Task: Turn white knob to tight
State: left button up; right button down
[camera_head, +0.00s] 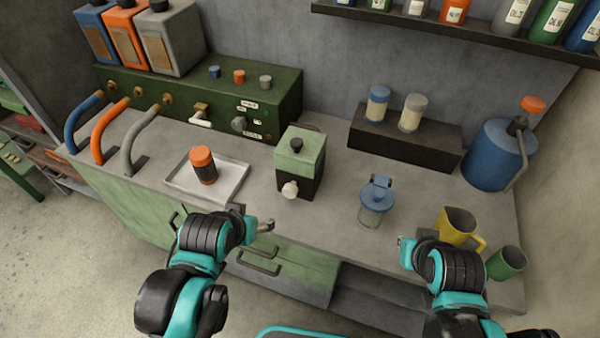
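A white knob (289,190) sticks out low on the front of a small box with a green top and black base (306,180), in the middle of the counter. No tight mark can be read on it. A white lever-like handle (201,121) and a grey dial (240,123) with small labels are on the green machine behind. My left gripper (254,217) is at the counter's front edge, left of and nearer than the white knob, apart from it; its fingertips look spread and empty. My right gripper (409,242) is near the yellow mug, its fingers mostly hidden by its wrist.
A tray (236,181) with an orange-black jar (203,166) lies left of the box. A blue-lidded glass jar (375,202) stands right of it. A yellow mug (456,225), green cup (506,262) and blue canister (492,155) stand at the right. Bare counter lies between box and glass jar.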

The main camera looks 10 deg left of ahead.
aim_at(291, 190)
jog(key=k+j, duration=0.2)
jog(key=j, duration=0.15)
jog(key=k+j+u, duration=0.1)
jog(key=j, duration=0.2)
jog(key=k+j, duration=0.4)
jog(key=j, duration=0.3)
jog(key=u, duration=0.05)
